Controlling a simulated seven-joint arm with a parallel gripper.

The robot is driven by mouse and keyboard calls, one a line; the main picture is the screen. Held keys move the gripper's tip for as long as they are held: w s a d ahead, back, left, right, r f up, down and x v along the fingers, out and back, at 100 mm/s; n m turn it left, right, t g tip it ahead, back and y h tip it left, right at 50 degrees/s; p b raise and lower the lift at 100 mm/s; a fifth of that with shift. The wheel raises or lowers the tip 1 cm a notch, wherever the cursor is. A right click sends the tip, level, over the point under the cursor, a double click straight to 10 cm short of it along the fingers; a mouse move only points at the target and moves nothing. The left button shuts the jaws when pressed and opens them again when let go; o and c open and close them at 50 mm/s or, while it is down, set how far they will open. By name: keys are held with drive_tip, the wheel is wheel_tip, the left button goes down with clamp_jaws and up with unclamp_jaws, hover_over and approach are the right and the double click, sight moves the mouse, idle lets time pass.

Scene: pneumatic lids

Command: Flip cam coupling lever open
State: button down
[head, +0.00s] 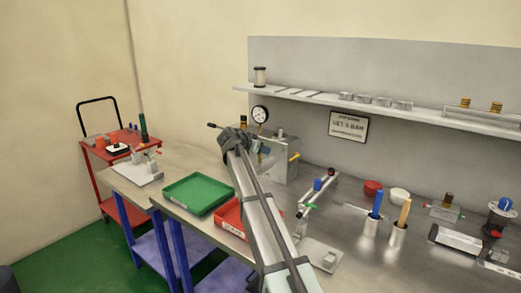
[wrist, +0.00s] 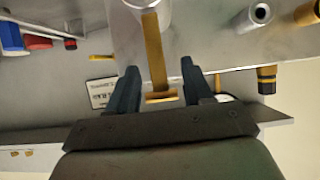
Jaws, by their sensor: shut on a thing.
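In the wrist view, a long yellow-brass lever (wrist: 155,50) runs from a round metal coupling body (wrist: 152,8) at the top edge. It passes between the two dark fingers of my gripper (wrist: 158,66) and ends in a wider brass piece near the palm. My gripper is shut on the lever, though the exact contact on its sides is hard to see. In the head view, my arm ends beside a grey metal box (head: 280,168) at the back of the bench. The fingers and this lever cannot be made out clearly there.
A pressure gauge (head: 260,115) stands above the box, and a yellow handle (head: 295,157) sticks out at its right. A green tray (head: 198,194) and a red tray (head: 229,217) lie near my arm. Cups with blue (head: 376,203) and orange handles stand to the right.

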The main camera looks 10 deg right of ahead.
idle(0.3)
drive_tip(key=c, duration=0.5)
unclamp_jaws()
drive_tip(key=shift+s, duration=0.1)
drive_tip(key=v, duration=1.3)
drive_tip(key=shift+s+a+r, duration=0.2)
drive_tip(key=shift+a+r, duration=0.05)
